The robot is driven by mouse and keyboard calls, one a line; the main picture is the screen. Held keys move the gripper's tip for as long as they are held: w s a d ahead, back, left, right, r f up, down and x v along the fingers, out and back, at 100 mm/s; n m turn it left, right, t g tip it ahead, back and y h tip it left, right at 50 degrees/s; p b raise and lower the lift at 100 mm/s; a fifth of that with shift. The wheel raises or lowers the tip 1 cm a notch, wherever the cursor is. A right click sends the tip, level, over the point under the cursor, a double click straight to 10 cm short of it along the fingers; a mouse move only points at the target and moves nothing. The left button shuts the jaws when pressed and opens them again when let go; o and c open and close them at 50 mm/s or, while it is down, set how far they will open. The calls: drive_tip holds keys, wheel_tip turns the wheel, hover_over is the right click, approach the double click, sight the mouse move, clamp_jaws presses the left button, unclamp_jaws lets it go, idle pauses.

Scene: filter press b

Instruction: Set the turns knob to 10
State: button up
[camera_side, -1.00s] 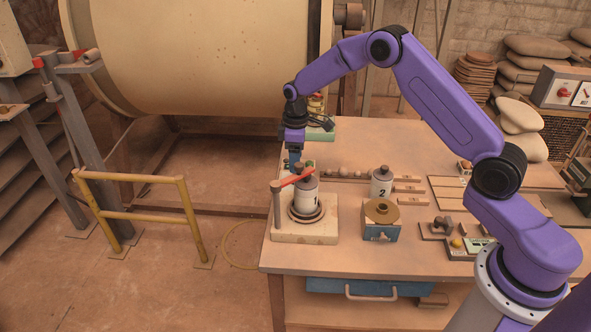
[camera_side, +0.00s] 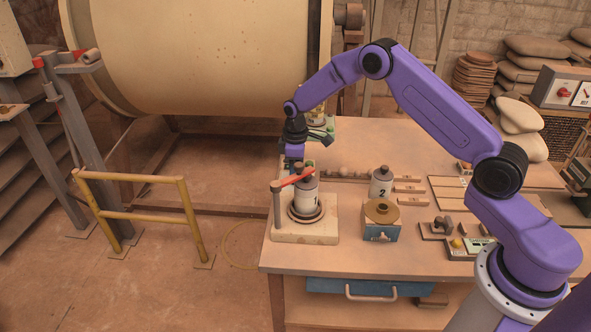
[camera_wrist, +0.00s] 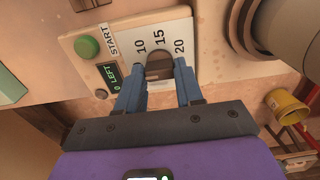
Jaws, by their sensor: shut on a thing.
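The turns knob (camera_wrist: 158,66) is dark and sits on a pale panel (camera_wrist: 205,65) in the wrist view. Printed marks 10, 15 and 20 fan out above it, and the knob stands below the 15. Its exact pointing direction is hard to tell, as part of it is hidden. My gripper (camera_wrist: 160,80) has its two blue fingers on either side of the knob and is shut on it. A green START button (camera_wrist: 87,47) and a small LEFT display (camera_wrist: 108,73) are on the panel's left. In the side view my gripper (camera_side: 293,160) is low behind the canister, and the knob is hidden.
A canister (camera_side: 307,190) stands on a pale base with a red-handled post (camera_side: 277,205) close in front of my gripper. Canister 2 (camera_side: 381,184) and a blue box (camera_side: 381,228) stand to the right. A large drum (camera_side: 200,60) is behind the table.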

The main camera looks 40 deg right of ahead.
drive_tip(key=shift+m, duration=0.3)
drive_tip(key=m, duration=0.9)
idle(0.6)
drive_tip(key=o, duration=1)
drive_tip(key=shift+o, duration=0.2)
drive_tip(key=shift+r, duration=0.1)
wheel_tip(320, 180, up, 17)
drive_tip(key=shift+r, duration=0.15)
